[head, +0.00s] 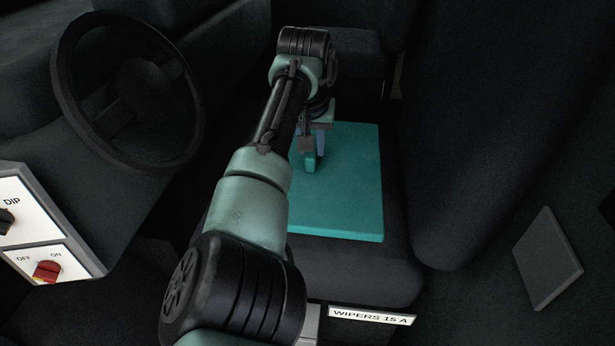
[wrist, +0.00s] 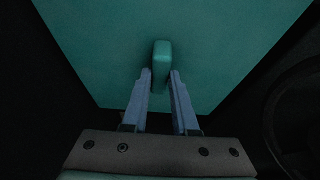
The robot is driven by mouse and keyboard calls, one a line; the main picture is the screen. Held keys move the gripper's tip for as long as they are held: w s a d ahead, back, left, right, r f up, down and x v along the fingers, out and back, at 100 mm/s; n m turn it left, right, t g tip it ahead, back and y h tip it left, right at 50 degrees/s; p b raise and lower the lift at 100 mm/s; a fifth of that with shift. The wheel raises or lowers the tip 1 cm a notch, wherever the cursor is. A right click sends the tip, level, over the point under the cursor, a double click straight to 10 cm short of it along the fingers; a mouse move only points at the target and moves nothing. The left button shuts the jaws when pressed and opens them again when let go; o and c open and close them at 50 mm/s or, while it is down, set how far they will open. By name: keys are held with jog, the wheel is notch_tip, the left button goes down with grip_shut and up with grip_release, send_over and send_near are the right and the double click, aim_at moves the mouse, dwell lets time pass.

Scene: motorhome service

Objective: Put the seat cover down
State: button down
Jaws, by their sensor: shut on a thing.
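The seat cover (head: 345,203) is a flat teal slab with a small upright teal grip tab (wrist: 161,58). In the head view it lies level on or just over the dark seat cushion (head: 365,282); I cannot tell whether it touches the cushion all over. My gripper (head: 311,160) is above the cover, with its blue-grey fingers (wrist: 161,75) on either side of the tab, shut on it. The cover fills the upper part of the wrist view (wrist: 90,40). My arm hides the cover's left part in the head view.
A steering wheel (head: 127,95) stands to the left. A white panel with a DIP knob (head: 8,222) and a red OFF/ON knob (head: 47,271) is at the lower left. The dark seat back (head: 475,130) rises close on the right. A "WIPERS 15 A" label (head: 370,316) is at the cushion's front.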

aim_at(312, 157)
jog(key=f, duration=0.4)
jog(key=shift+s+d+f+p, duration=0.1)
jog(key=shift+s+p, duration=0.2)
jog(key=shift+p, duration=0.05)
jog(key=shift+w+f+p, duration=0.1)
jog(key=shift+f+p, duration=0.2)
jog(key=shift+f, duration=1.85)
jog(key=c, duration=0.7)
grip_release()
jog(key=shift+f, duration=0.15)
jog(key=shift+r, duration=0.2)
jog(key=b+v, duration=0.1)
jog(key=v, duration=1.1)
jog(key=shift+b, duration=0.3)
